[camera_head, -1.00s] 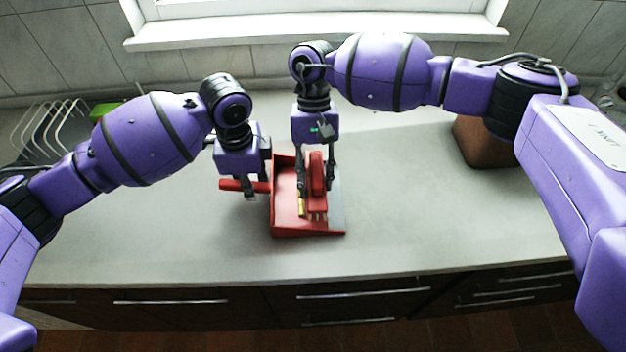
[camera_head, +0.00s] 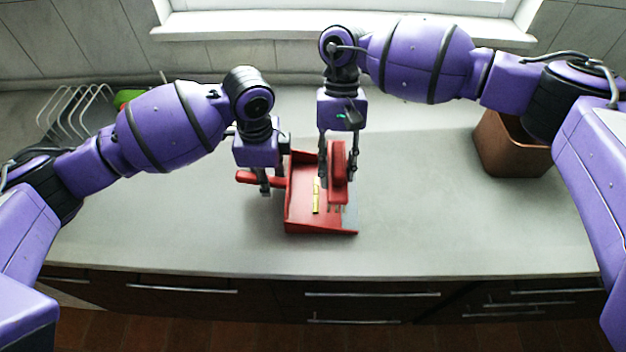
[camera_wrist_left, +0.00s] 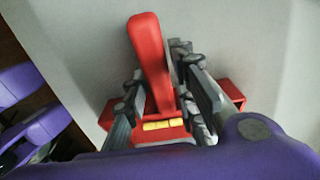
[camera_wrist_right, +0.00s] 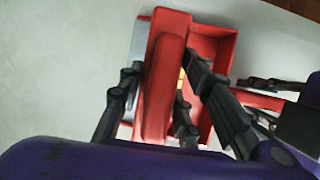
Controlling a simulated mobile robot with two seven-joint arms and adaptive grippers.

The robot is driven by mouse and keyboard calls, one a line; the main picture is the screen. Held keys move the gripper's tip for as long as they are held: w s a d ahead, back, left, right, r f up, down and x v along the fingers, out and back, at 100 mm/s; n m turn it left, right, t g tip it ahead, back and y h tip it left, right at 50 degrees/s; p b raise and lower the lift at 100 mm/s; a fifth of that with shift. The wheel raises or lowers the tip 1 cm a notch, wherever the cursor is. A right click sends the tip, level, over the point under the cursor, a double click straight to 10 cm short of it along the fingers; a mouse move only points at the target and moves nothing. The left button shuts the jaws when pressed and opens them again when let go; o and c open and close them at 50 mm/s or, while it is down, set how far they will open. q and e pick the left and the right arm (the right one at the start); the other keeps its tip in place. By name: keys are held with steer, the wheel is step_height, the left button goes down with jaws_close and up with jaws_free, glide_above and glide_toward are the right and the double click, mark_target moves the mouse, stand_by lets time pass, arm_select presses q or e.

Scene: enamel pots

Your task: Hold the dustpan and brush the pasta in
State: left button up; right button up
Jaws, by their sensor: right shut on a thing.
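The red dustpan (camera_head: 300,212) lies on the counter with its grey lip to the right. Yellow pasta (camera_head: 316,195) lies inside on its floor; it also shows in the left wrist view (camera_wrist_left: 165,125). My left gripper (camera_head: 272,188) is around the dustpan's red handle (camera_head: 245,177). In the left wrist view the handle (camera_wrist_left: 150,60) runs between the fingers, but whether they press on it is unclear. My right gripper (camera_head: 325,175) is shut on the red brush (camera_head: 338,165), which also shows in the right wrist view (camera_wrist_right: 165,85). Its bristles are over the pan near the lip.
A brown container (camera_head: 510,148) stands at the back right. A wire rack (camera_head: 75,118) and a green thing (camera_head: 128,97) are at the back left. The grey counter (camera_head: 430,225) is clear right of the dustpan. Its front edge runs above dark drawers.

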arm_select(q)
steer(key=shift+o, duration=1)
arm_select(e)
steer(key=shift+t, duration=0.6)
steer(key=v, duration=0.2)
steer(key=p+v, duration=0.1)
steer(key=v, duration=0.1)
steer(key=s+p+v, duration=0.1)
steer(key=v, duration=0.1)
steer(key=shift+w+r, duration=0.1)
steer(key=shift+r, duration=0.35)
steer(key=shift+f, duration=0.15)
arm_select(q)
step_height(320, 180, up, 18)
